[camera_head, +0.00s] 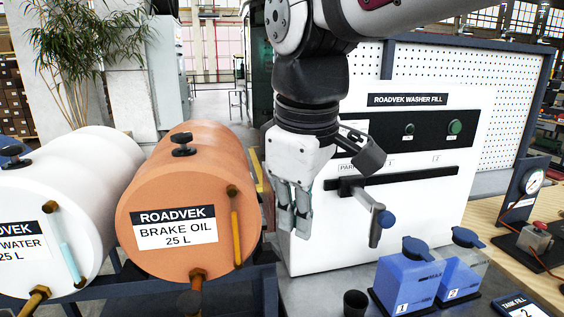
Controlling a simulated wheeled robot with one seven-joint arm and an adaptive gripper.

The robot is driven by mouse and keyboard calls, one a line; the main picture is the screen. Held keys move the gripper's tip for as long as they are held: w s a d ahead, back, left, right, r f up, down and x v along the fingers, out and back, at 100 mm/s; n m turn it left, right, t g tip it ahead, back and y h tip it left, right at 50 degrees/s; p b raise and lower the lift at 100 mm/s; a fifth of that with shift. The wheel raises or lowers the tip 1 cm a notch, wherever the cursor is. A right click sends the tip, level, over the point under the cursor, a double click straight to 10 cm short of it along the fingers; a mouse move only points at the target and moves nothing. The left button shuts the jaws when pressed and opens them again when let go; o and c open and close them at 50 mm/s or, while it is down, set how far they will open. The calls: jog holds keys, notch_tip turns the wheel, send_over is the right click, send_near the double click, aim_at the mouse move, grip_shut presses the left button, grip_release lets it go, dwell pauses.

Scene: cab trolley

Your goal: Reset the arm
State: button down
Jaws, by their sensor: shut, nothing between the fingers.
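My gripper (292,222) hangs from my arm near the middle of the head view, fingers pointing down. Its fingers are together and hold nothing. It is in front of the left part of the white washer fill panel (400,230). A lever with a blue knob (388,219) sticks out from the panel to the right of my gripper, apart from it. The arm hides part of the panel's upper left.
An orange brake oil tank (180,190) and a white water tank (80,170) lie at left. Blue containers (404,285) and a black cup (355,303) stand on the bench at lower right. A gauge (533,182) is at far right.

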jog(key=s+d+f+m+t, duration=0.1)
jog(key=s+d+f+m, duration=0.2)
jog(key=d+m, duration=0.3)
jog(key=s+d+f+m+t, duration=0.2)
jog(key=s+d+m, duration=0.4)
jog(key=d, duration=0.5)
jog(key=shift+s+d+f, duration=0.25)
jog(key=shift+f, duration=0.4)
dwell(1.1)
